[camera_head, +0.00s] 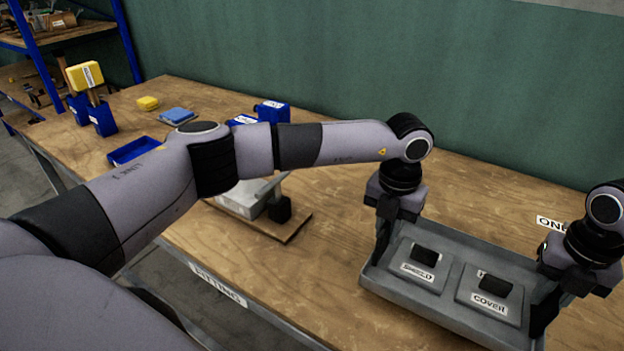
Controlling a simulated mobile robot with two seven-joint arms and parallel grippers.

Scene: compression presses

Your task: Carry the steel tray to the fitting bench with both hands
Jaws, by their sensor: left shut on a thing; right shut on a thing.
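The grey steel tray (437,312) is at the lower right, over the wooden top of the bench (340,280) labelled "FITTING". I cannot tell whether it rests on the wood or hangs just above it. Two grey plates with black blocks lie in it, one labelled "SHIELD" (400,254) and one labelled "COVER" (464,291). My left gripper (383,245) is shut on the tray's left end. My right gripper (545,310) is shut on its right end. My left arm crosses the view and hides part of the bench.
A grey block on a wooden board (290,232) lies left of the tray. A blue tray (133,150), blue bins (272,112), a blue cloth-like piece (177,115) and yellow pieces (148,103) are farther back. A green wall (330,50) stands behind. A shelf (60,33) is at upper left.

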